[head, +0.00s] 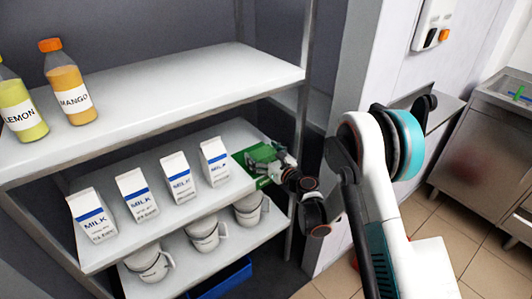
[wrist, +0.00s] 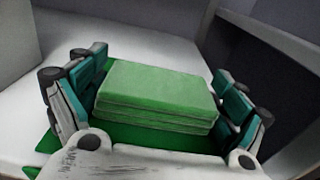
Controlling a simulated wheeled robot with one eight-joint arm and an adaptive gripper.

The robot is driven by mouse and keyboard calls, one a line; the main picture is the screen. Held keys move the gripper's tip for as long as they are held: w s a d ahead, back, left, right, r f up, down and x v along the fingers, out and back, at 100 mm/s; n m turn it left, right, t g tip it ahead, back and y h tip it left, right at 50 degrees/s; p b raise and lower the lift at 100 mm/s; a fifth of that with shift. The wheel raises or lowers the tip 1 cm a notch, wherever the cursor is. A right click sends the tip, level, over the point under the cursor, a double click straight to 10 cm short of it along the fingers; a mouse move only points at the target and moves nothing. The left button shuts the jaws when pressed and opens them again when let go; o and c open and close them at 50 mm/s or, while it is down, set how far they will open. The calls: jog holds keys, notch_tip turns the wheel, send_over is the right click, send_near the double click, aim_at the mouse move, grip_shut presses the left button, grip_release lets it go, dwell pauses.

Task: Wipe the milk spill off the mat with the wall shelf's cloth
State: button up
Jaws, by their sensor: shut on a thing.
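A folded green cloth (wrist: 155,90), stacked in layers, lies between the two fingers of my gripper (wrist: 160,78) in the wrist view. My gripper is shut on it, a finger at each side. In the head view my gripper (head: 274,164) reaches onto the right end of the middle shelf, where the cloth (head: 262,152) shows small and partly covered. A flat darker green patch (wrist: 140,138) lies under the cloth. I cannot tell whether the cloth touches it or is slightly raised. I cannot make out a milk spill in either view.
Several milk cartons (head: 180,178) stand in a row left of my gripper on the middle shelf (head: 150,222). Juice bottles (head: 72,85) stand on the shelf above. Cups (head: 205,235) and a blue crate (head: 222,282) are below. A shelf post (head: 307,40) stands close by; a steel cabinet (head: 485,150) is at right.

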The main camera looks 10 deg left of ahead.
aim_at(268, 146)
jog(key=shift+s+a+r, duration=0.1)
jog(key=shift+s+a, duration=0.75)
jog(key=shift+s, duration=0.1)
jog(key=shift+s+a, duration=1.15)
jog(key=shift+s, duration=0.2)
jog(key=shift+x, duration=1.05)
jog(key=shift+w+d+r, duration=0.2)
jog(key=shift+w+d, duration=0.45)
jog(key=shift+w, duration=0.1)
jog(key=shift+w+d+r, duration=0.1)
jog(key=shift+w+d, duration=1.3)
jog(key=shift+w, duration=0.25)
jog(key=shift+w+d, duration=1.4)
jog(key=shift+w, duration=0.3)
jog(key=shift+s+a+r, duration=0.1)
jog(key=shift+s+a, duration=1.7)
jog(key=shift+s, duration=0.25)
jog(key=shift+s+a, duration=1.8)
jog(key=shift+s, duration=0.25)
jog(key=shift+r, duration=0.1)
